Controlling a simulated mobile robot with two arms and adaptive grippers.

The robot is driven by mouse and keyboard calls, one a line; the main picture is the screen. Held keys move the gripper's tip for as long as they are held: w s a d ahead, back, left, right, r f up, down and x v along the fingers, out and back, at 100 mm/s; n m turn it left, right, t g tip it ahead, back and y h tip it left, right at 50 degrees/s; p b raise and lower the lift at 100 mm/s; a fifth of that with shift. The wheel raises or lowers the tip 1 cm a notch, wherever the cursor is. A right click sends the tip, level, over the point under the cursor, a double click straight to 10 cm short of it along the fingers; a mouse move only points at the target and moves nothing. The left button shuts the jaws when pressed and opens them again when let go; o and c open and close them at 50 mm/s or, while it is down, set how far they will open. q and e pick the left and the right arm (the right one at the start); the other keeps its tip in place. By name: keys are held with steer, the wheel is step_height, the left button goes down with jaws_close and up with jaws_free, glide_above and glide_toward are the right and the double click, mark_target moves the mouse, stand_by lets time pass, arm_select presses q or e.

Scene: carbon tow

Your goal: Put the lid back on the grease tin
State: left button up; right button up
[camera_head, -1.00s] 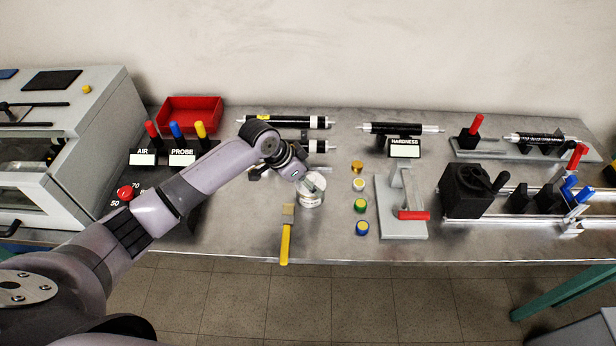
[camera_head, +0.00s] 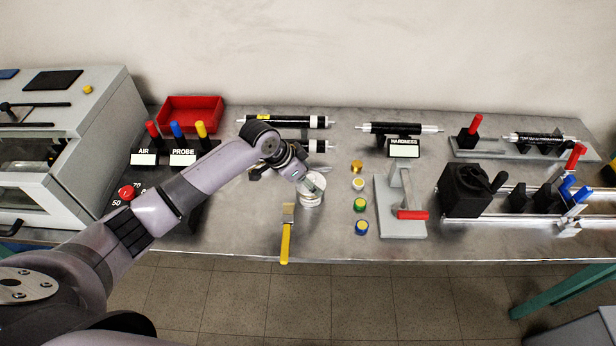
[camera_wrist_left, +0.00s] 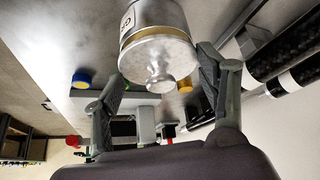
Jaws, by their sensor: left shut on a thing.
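The grease tin (camera_head: 312,204) is a short silver can standing on the metal bench, left of the coloured caps. In the left wrist view the tin (camera_wrist_left: 147,17) has part of a label and a yellowish band near its rim. The lid (camera_wrist_left: 160,58) is a silver disc with a round knob, in line with the tin's mouth. I cannot tell if it is fully seated. My left gripper (camera_wrist_left: 162,66) is shut on the lid, a finger on each side. In the head view this gripper (camera_head: 312,184) is over the tin and largely hides the lid. My right gripper is not in view.
A yellow-handled brush (camera_head: 286,240) lies just left of the tin. Several small caps (camera_head: 360,205) stand in a column to its right, before a grey press with a red handle (camera_head: 412,215). Black rollers (camera_head: 285,121) lie behind. A red bin (camera_head: 190,113) is at back left.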

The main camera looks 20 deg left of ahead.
arm_select(q)
steer(key=shift+p, duration=0.3)
stand_by(0.4)
steer(key=shift+f, duration=0.15)
stand_by(1.0)
steer(key=shift+p, duration=0.5)
stand_by(0.3)
steer(key=o, duration=0.8)
steer(key=shift+o, duration=0.2)
steer(key=shift+o, duration=1.1)
